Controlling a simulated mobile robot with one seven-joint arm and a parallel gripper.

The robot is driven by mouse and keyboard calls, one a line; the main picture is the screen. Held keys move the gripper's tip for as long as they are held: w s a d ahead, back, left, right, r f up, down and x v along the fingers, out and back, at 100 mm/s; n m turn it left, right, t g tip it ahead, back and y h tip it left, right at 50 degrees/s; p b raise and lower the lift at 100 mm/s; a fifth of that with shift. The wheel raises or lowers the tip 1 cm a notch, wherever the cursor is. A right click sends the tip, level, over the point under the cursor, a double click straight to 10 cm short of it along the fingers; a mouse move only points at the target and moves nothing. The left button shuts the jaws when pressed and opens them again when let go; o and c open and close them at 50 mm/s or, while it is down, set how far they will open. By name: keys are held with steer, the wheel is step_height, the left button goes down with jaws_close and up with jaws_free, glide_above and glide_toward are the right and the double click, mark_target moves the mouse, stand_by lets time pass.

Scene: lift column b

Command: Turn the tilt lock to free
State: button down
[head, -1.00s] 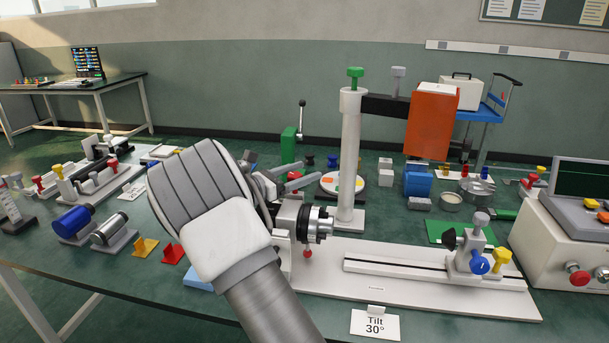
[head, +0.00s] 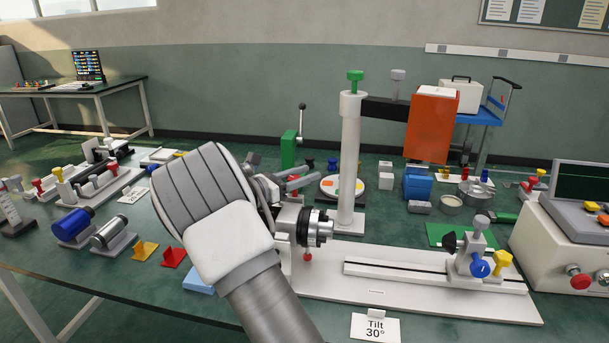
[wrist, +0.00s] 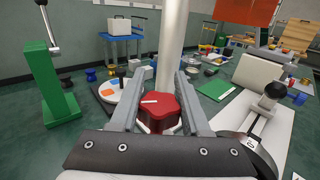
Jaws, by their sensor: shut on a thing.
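A red lobed knob (wrist: 159,106) with a white pointer line on its top sits between my fingers in the wrist view; I take it as the tilt lock. My gripper (wrist: 160,92) is shut on it, one grey finger along each side. The white line lies roughly crosswise to the fingers. No lettering for lock or free is readable. In the head view my gripper (head: 294,180) is at the tilting head behind the black-and-silver chuck (head: 315,227), and my wrist hides much of that head. A ring marked 0 (wrist: 246,144) shows at the right in the wrist view.
A white column (head: 351,165) with an orange block (head: 432,125) on its arm stands close behind my gripper. A green lever stand (wrist: 47,88) is to the left. The white base rail (head: 420,268) extends right.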

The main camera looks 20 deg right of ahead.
steer(key=shift+t, duration=0.3)
steer(key=n+t+y+b, duration=0.2)
steer(key=n+t, duration=0.1)
steer(key=w+a+n+t+y+b, duration=0.1)
steer(key=n+t+y+b, duration=0.1)
steer(key=t+y+b, duration=0.1)
steer(key=n+t+y+b, duration=0.2)
steer(key=n+t+b, duration=0.1)
steer(key=t, duration=0.1)
steer(key=shift+w+a+f+n+y, duration=0.15)
steer(key=shift+w+n+y, duration=0.15)
steer(key=shift+w+y, duration=0.1)
steer(key=shift+y, duration=0.3)
steer(key=shift+c, duration=1.9)
jaws_free()
steer(key=shift+a, duration=0.1)
steer(key=p+v, duration=0.1)
steer(key=v, duration=0.4)
steer(key=p+v, duration=0.1)
steer(key=v, duration=0.5)
steer(key=p+v, duration=0.1)
steer(key=v, duration=0.5)
steer(key=shift+s+f, duration=0.1)
steer(key=shift+s, duration=0.15)
